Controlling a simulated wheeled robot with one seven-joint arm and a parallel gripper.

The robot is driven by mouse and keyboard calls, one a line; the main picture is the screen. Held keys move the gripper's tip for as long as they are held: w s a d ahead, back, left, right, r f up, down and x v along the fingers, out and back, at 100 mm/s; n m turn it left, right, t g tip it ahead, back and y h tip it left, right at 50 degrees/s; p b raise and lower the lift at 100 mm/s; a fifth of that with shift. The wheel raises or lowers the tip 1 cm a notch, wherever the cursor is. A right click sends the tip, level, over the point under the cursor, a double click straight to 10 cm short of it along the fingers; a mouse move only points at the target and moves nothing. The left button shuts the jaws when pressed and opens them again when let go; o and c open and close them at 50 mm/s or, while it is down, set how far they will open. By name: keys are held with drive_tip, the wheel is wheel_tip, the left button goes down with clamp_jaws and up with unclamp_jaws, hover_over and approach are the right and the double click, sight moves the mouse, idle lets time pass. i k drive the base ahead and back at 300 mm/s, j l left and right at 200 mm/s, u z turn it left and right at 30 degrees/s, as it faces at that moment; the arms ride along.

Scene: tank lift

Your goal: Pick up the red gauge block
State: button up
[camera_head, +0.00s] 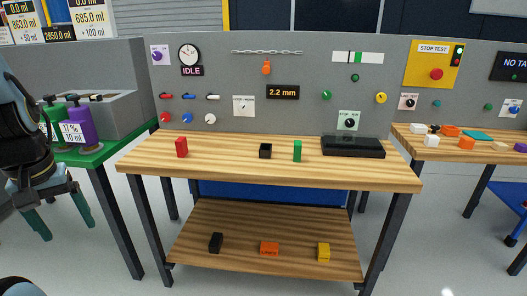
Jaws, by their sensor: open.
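The red gauge block (181,147) stands upright on the left part of the wooden workbench top (220,168). My gripper (62,228) is at the far left of the head view, below the bench-top height, in front of the green table. Its two dark green fingers are spread apart with nothing between them. It is well to the left of the red block and not touching it.
A black block (265,151), a green block (297,151) and a black tray (352,147) are on the bench top. The lower shelf (230,220) holds several items. A green table (90,157) with bottles is at left. A grey panel (215,60) stands behind.

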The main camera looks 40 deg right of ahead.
sight(182, 148)
drive_tip(key=i+l, duration=0.15)
drive_tip(key=i, duration=0.45)
drive_tip(key=i+l, duration=0.1)
drive_tip(key=i, duration=0.45)
